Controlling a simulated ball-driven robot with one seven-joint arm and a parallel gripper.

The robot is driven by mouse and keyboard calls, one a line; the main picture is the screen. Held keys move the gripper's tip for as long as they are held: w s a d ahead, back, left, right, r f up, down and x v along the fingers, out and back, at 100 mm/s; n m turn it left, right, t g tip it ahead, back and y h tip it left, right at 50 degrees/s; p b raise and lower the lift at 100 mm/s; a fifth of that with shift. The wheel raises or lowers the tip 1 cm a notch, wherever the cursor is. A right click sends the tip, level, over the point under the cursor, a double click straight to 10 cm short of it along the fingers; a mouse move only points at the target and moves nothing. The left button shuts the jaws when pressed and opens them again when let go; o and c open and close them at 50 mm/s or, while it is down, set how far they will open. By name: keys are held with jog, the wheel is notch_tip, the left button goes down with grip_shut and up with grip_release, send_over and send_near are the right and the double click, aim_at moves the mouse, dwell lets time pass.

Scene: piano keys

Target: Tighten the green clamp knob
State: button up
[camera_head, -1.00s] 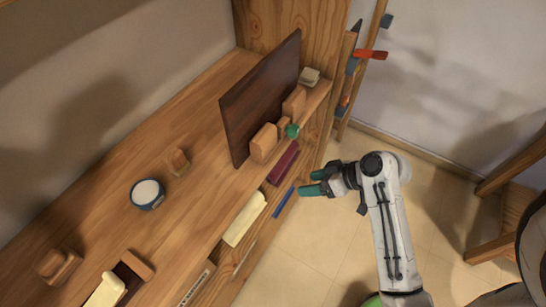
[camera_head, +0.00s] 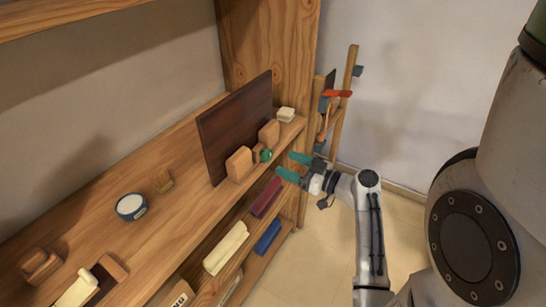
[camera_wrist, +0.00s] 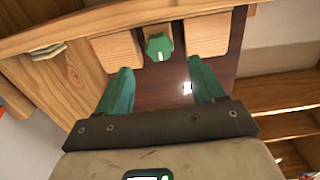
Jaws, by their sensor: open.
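The green clamp knob (camera_head: 266,156) sits between two wooden blocks on the shelf, in front of a dark wooden board (camera_head: 236,124). In the wrist view the green knob (camera_wrist: 159,46) has a white mark on its face and lies ahead of the jaws, roughly centred between them. The left block (camera_wrist: 118,48) and right block (camera_wrist: 207,34) flank it. My gripper (camera_head: 284,166) has green fingers, is open and empty, and points at the knob from the right, apart from it. The wrist view also shows both fingers (camera_wrist: 163,84) spread wide.
A pale block (camera_head: 286,114) stands on the shelf beyond the knob. Maroon (camera_head: 267,197), cream (camera_head: 226,248) and blue (camera_head: 267,237) items lie on lower shelves. A tool rack (camera_head: 338,110) stands behind.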

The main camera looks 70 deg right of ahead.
aim_at(270, 156)
jog(key=p+x, duration=0.1)
jog(key=x, duration=0.5)
jog(key=shift+s, duration=0.1)
jog(key=c, duration=1)
